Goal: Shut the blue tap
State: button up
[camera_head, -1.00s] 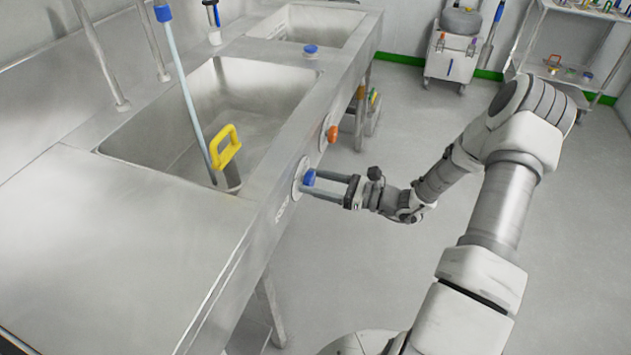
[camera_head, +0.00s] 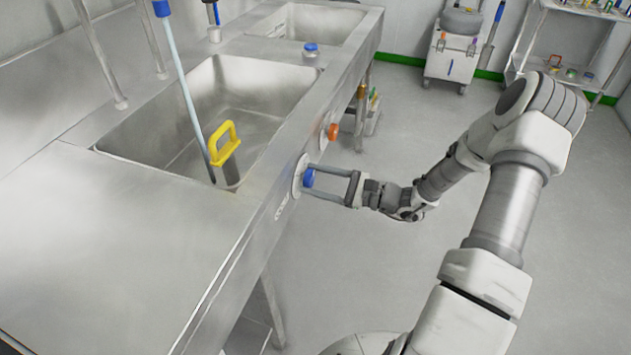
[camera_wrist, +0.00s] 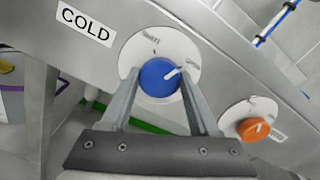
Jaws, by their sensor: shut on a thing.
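The blue tap (camera_head: 308,178) is a round knob on a white dial on the front panel of the steel sink unit. In the wrist view the blue tap (camera_wrist: 159,78) sits between my two fingers, with a white pointer mark toward its upper right. A "COLD" label is to its left. My gripper (camera_head: 312,180) reaches in from the right and is shut on the knob; it also shows in the wrist view (camera_wrist: 160,85). The dial's print is too small to read surely.
An orange tap (camera_head: 333,132) is on the same panel, close to the right of the blue one in the wrist view (camera_wrist: 253,129). The sink basin (camera_head: 225,90) holds a yellow-handled tool (camera_head: 226,145).

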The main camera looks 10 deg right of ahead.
jog(key=n+b, duration=0.1)
jog(key=n, duration=0.2)
jog(key=shift+f+n, duration=0.15)
jog(key=shift+n, duration=0.25)
jog(key=n+b, duration=0.2)
jog(key=n, duration=0.1)
jog(key=shift+n+b, duration=0.3)
jog(key=n+b, duration=0.2)
jog(key=n, duration=0.1)
jog(key=shift+n+b, duration=0.35)
jog(key=shift+n, duration=0.05)
jog(key=shift+n+b, duration=0.5)
jog(key=shift+n, duration=0.3)
jog(key=o, duration=1.4)
jog(key=p+v, duration=0.3)
jog(key=v, duration=1.4)
jog(key=shift+s+d, duration=0.15)
jog(key=shift+d, duration=0.1)
